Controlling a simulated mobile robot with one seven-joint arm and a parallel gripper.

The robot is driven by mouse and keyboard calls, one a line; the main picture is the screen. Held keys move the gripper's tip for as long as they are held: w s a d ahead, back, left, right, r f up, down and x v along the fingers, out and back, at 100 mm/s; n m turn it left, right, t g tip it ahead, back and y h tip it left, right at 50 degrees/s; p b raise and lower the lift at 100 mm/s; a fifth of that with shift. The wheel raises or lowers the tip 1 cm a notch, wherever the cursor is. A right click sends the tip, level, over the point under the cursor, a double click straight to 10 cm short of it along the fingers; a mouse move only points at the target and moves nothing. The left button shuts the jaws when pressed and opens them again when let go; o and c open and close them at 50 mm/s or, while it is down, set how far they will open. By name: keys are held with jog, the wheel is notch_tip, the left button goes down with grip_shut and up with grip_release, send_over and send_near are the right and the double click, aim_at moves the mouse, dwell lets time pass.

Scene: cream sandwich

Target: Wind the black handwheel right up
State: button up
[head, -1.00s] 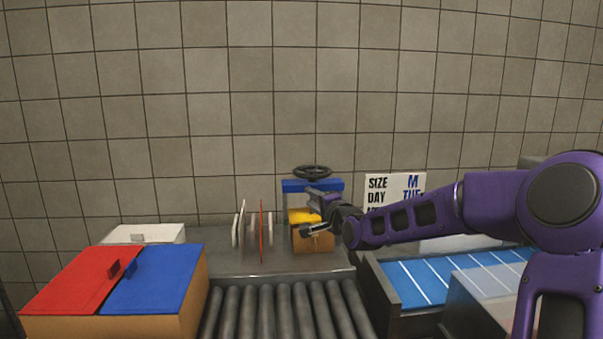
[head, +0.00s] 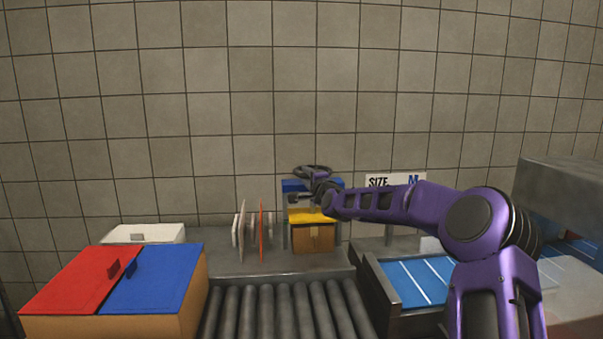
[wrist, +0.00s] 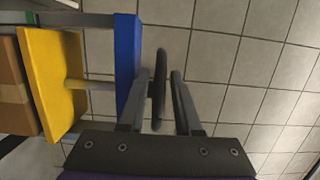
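The black handwheel (head: 318,166) sits on top of a small press with a blue crossbar (head: 294,186). In the wrist view the wheel (wrist: 161,85) is seen edge-on, beside the blue crossbar (wrist: 128,60). My gripper (wrist: 160,75) is open, with one finger on each side of the wheel; I cannot tell whether either finger touches it. In the head view my gripper (head: 308,176) is at the wheel, partly hidden. The press's yellow plate (head: 311,215) is low, at the top of a brown box (head: 313,239). A grey rod (wrist: 76,84) joins plate and crossbar.
Upright discs in a rack (head: 262,230) stand left of the press. A red and blue lidded box (head: 160,275) is at front left, and rollers (head: 280,310) run in front. A sign (head: 378,181) and blue conveyor (head: 410,280) are at right. A tiled wall is behind.

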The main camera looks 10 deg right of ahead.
aim_at(301, 171)
jog(key=shift+x, duration=2.55)
grip_shut()
